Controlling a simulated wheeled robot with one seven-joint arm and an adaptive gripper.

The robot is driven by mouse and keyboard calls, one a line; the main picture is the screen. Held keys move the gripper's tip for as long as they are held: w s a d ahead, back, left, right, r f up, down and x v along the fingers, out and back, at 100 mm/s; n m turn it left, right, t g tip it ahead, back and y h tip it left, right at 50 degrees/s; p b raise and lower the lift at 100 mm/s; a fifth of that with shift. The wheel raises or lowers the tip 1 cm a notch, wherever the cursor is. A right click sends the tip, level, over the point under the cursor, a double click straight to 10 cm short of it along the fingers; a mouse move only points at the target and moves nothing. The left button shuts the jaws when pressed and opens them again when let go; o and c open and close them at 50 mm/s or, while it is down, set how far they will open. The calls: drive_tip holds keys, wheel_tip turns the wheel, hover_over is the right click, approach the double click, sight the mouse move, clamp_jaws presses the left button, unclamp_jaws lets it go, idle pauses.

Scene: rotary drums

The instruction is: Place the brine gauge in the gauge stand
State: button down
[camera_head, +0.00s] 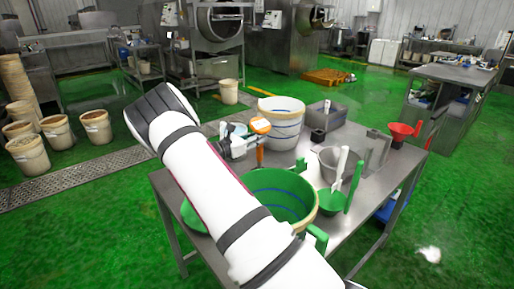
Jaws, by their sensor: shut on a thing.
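My gripper (256,142) is above the steel table, near the front left of the white bucket. It is shut on an orange upright thing, which I take to be the brine gauge (260,126). Its orange top shows above the fingers and a thin orange part hangs below them. The fingers hide its middle. I cannot clearly tell which thing is the gauge stand. A small dark holder (318,135) stands right of the white bucket, apart from my gripper and the gauge.
The steel table (345,226) carries a white bucket (287,133), a green bucket (310,222), a grey bin (327,116), a grey upright holder (377,152), a red funnel (402,130) and green and white scoops. My arm crosses the table's left side.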

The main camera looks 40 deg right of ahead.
sight(258, 147)
drive_tip(key=shift+f+b, duration=0.3)
drive_tip(key=shift+f, duration=1.45)
drive_tip(key=shift+f, duration=0.15)
drive_tip(key=c, duration=1.5)
unclamp_jaws()
drive_tip(key=shift+c, duration=0.2)
